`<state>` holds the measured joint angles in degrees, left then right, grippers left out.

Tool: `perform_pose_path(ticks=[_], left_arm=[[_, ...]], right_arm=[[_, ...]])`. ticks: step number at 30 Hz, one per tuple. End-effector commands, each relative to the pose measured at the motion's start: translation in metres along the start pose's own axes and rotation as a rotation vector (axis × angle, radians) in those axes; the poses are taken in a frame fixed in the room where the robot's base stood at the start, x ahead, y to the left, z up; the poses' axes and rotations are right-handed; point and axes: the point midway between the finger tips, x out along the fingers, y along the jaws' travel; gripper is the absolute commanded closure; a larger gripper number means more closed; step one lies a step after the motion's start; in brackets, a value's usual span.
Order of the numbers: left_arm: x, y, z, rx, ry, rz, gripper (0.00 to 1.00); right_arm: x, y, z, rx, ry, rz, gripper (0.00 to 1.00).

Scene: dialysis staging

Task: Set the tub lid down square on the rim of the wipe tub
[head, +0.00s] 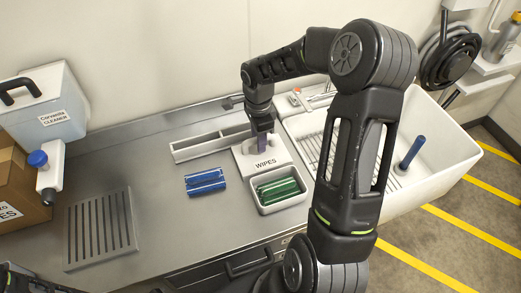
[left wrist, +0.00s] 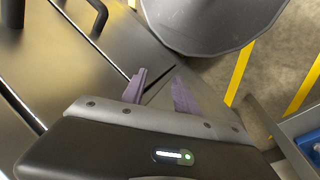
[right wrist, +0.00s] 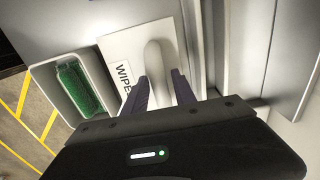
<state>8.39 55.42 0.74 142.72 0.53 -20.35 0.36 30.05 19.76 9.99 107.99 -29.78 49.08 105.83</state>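The tub lid (head: 244,160) is a white square plate labelled WIPES with a raised handle. It lies flat just behind the grey-white wipe tub (head: 259,210), which holds green packs; any gap under the lid cannot be made out. My right gripper (head: 262,127) points down at the lid. In the right wrist view, its purple fingers (right wrist: 160,85) stand on both sides of the lid's handle (right wrist: 157,55) and appear closed against it. The open tub (right wrist: 46,84) is left of the lid there. My left gripper (left wrist: 158,84) is open and empty, over the counter's edge.
Blue packs (head: 205,181) lie left of the tub. A long divided tray (head: 208,142) is behind, and a white sink (head: 440,165) is to the right. A slotted plate (head: 100,230), spray bottle (head: 50,170) and cleaner box (head: 48,100) are left.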

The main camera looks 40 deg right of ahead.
Motion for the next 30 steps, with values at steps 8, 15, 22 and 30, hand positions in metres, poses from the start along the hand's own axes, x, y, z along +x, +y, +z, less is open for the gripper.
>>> perform_pose_path(ticks=[8,15,22,30], left_arm=[[-0.0001,0.0000,-0.0001,0.000,0.000,0.000,0.64],[-0.0001,0.0000,-0.0001,0.000,0.000,0.000,0.64],[-0.0001,0.0000,-0.0001,0.000,0.000,0.000,0.64],[0.0013,-0.0004,-0.0002,0.000,0.000,0.000,0.64]], right_arm=[[-0.0001,0.0000,0.0000,0.000,0.000,0.000,0.92],[-0.0001,0.0000,0.0000,0.000,0.000,0.000,1.00],[-0.0003,-0.0002,0.0000,0.000,0.000,0.000,1.00],[-0.0047,-0.0008,-0.0002,0.000,0.001,-0.003,1.00]])
